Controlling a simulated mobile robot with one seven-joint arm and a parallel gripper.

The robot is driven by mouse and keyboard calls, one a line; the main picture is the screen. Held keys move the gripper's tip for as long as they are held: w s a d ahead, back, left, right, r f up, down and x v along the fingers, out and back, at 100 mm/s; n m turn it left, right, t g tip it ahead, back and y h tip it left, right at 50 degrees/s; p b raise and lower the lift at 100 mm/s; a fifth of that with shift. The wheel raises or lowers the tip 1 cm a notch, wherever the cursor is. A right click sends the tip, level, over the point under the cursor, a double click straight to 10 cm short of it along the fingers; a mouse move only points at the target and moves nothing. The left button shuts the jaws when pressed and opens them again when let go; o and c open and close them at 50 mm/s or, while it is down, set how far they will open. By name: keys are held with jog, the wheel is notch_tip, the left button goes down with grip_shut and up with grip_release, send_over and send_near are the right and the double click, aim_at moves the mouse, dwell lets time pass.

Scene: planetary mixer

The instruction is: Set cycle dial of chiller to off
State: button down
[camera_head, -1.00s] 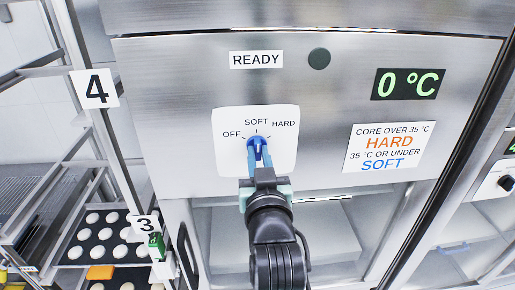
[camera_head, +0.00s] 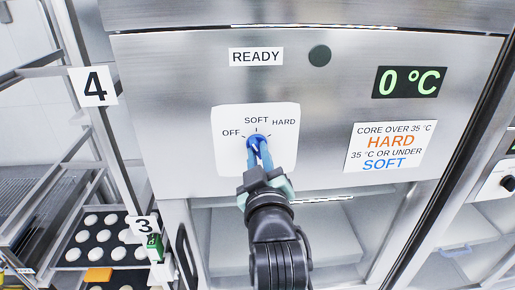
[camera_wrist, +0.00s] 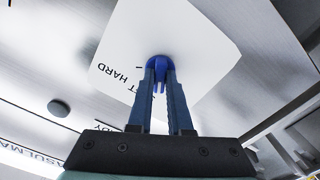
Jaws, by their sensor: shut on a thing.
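The cycle dial is a blue knob (camera_head: 255,140) on a white plate (camera_head: 283,155) marked OFF, SOFT and HARD, on the chiller's steel front (camera_head: 190,90). My gripper (camera_head: 259,150) has its blue fingers shut on the knob from the front. In the wrist view, the fingers (camera_wrist: 159,80) lie on either side of the blue knob (camera_wrist: 158,64). The knob sits below the SOFT mark. Its exact pointing direction is mostly hidden by the fingers.
The chiller carries a READY label (camera_head: 256,57), a dark round lamp (camera_head: 319,56) and a 0 °C display (camera_head: 409,82). Below the panel is an open-looking compartment (camera_head: 330,235). A rack with trays of white rounds (camera_head: 97,238) stands at the left.

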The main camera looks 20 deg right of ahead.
jog(key=n, duration=0.3)
jog(key=shift+b, duration=0.3)
jog(key=n+b, duration=0.1)
jog(key=n, duration=0.2)
jog(key=c, duration=0.7)
grip_release()
jog(key=v, duration=0.7)
